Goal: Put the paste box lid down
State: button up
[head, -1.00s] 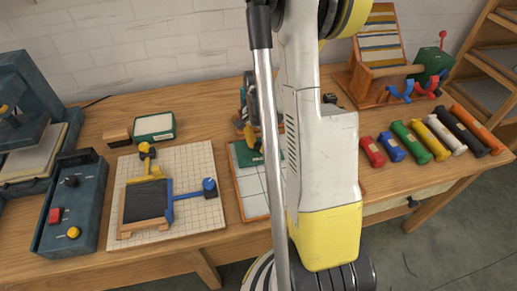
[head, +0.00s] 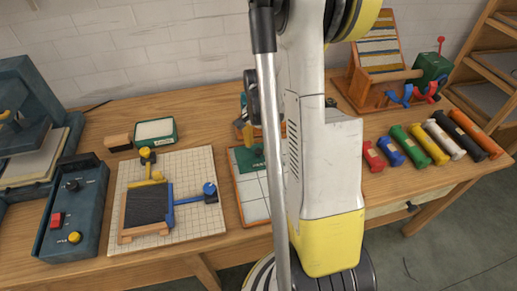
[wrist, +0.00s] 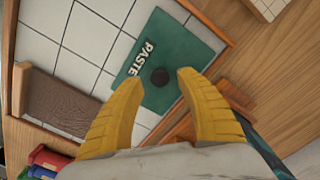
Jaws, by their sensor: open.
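The paste box lid (wrist: 180,45) is a flat green plate marked PASTE with a round dark knob. In the wrist view it lies on a white tiled board (wrist: 92,35), near its edge. In the head view the lid (head: 247,161) shows on the board (head: 252,207), partly behind my arm. My gripper (wrist: 159,77) is open, its yellow fingers apart on either side of the knob, with no contact visible. The paste box (head: 155,131), green-rimmed with a white inside, stands open at the back of the table. In the head view my gripper is mostly hidden.
A gridded board (head: 190,165) with a dark pad and blue and yellow clamps lies left of the tiled board. A wooden brush (head: 118,141) is beside the paste box. Several coloured skeins (head: 425,143) lie right. A wooden rack (head: 375,65) stands behind them.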

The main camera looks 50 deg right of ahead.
aim_at(259, 150)
notch_tip(259, 150, up, 10)
jog(key=p, duration=0.3)
jog(key=s+a+r+n+t, duration=0.1)
jog(key=a+r+n, duration=0.3)
jog(key=a, duration=0.4)
jog(key=s+a+r+n+t, duration=0.2)
jog(key=a+r+n, duration=0.3)
jog(key=a, duration=0.4)
jog(key=s+a+r+n+t, duration=0.2)
jog(key=a+r+n+t, duration=0.2)
jog(key=a+n, duration=0.2)
jog(key=shift+s+a+r, duration=0.25)
jog(key=shift+a, duration=1)
